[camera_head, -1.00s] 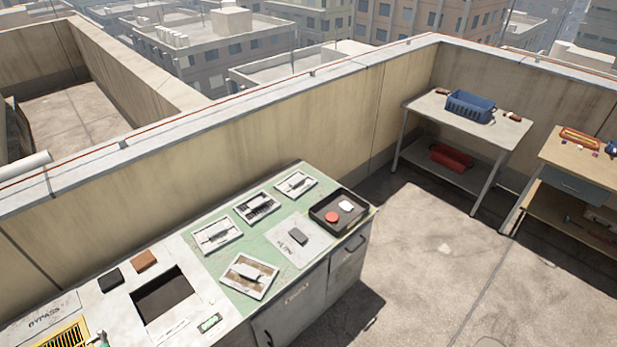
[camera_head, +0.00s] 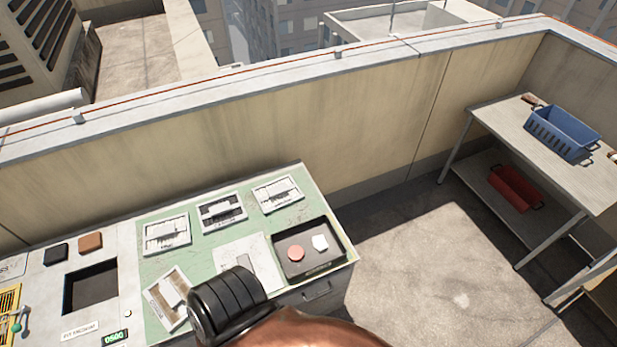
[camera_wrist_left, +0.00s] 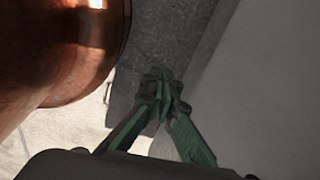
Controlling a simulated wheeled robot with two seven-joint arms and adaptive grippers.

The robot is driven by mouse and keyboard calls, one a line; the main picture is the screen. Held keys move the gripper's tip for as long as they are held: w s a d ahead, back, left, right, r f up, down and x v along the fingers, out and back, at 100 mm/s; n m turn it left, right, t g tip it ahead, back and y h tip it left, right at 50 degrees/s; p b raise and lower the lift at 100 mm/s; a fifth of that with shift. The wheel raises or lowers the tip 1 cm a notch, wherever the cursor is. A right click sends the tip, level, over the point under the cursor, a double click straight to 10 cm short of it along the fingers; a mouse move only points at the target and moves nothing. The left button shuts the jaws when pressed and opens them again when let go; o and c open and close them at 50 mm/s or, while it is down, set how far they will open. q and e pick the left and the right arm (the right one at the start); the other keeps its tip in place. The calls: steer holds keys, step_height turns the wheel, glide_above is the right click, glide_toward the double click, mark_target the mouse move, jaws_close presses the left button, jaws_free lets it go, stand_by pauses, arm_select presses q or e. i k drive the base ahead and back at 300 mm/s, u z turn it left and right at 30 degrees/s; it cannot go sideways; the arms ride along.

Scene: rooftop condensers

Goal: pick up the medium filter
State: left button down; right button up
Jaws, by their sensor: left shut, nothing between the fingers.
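Several framed filters lie on the green part of the bench top: a left one (camera_head: 167,235), a middle one (camera_head: 222,212) and a right one (camera_head: 278,194). A tilted brownish frame (camera_head: 166,299) lies nearer, partly hidden by my black and copper arm. I cannot tell by size or label which is the medium filter. My left gripper (camera_wrist_left: 162,84) shows in the left wrist view, its green fingers shut and empty, with no filter near it. It does not show in the head view. My right gripper is not in view.
A black tray (camera_head: 336,262) with a red disc and a white piece sits at the bench's right end. A square dark opening (camera_head: 91,287) is at left. A parapet wall (camera_head: 240,130) runs behind. A side table (camera_head: 520,135) holds a blue basket (camera_head: 563,132). Open floor lies between.

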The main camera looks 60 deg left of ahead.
mark_target(272, 197)
steer(key=i, duration=0.6)
steer(key=u, duration=2.6)
